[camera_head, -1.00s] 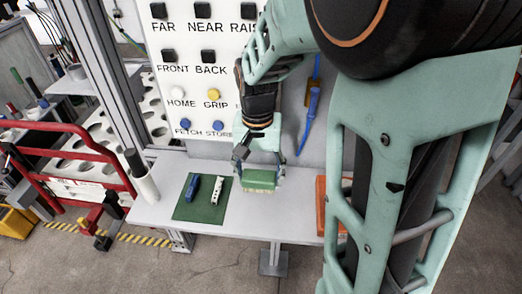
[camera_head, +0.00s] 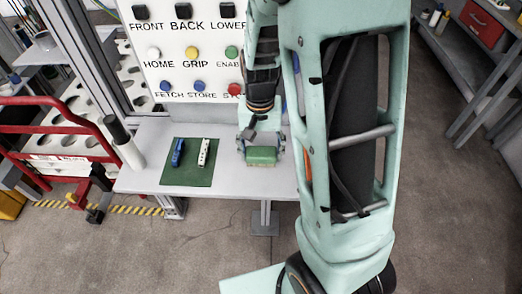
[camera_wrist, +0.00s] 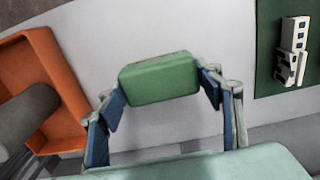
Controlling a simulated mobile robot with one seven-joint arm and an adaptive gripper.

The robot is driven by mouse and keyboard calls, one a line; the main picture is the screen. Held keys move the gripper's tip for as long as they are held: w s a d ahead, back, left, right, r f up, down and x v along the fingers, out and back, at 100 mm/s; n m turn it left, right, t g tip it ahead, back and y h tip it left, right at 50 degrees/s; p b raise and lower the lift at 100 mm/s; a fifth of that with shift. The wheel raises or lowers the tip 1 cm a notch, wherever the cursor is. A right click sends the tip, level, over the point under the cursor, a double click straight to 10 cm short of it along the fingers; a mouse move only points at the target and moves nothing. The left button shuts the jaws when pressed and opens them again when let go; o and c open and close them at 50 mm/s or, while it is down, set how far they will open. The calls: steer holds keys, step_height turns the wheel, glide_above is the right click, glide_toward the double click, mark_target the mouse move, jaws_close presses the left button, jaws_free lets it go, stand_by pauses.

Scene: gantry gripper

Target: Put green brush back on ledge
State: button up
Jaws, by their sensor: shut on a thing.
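The green brush (camera_head: 262,155) is a green block at the ledge's right part in the head view, with a pale lower edge. It also shows in the wrist view (camera_wrist: 160,78). My gripper (camera_head: 262,150) is shut on the brush, with one finger at each end of it; it shows in the wrist view (camera_wrist: 163,88) too. The grey ledge (camera_head: 232,183) lies under the brush. I cannot tell whether the brush touches the ledge or hangs just above it.
A green mat (camera_head: 188,178) with a blue item (camera_head: 178,152) and a white item (camera_head: 204,152) lies left of the brush. A white cylinder with a black top (camera_head: 128,148) stands at the ledge's left end. An orange tray (camera_wrist: 62,85) holds a dark cylinder. A button panel (camera_head: 190,50) rises behind.

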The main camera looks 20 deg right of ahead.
mark_target(260, 150)
steer(key=shift+f, duration=0.2)
steer(key=o, duration=1.6)
steer(key=shift+r, duration=0.1)
steer(key=shift+c, duration=0.2)
step_height(260, 150, up, 12)
steer(key=p, duration=0.1)
steer(key=shift+r, duration=0.2)
steer(key=shift+w+a+f, duration=0.1)
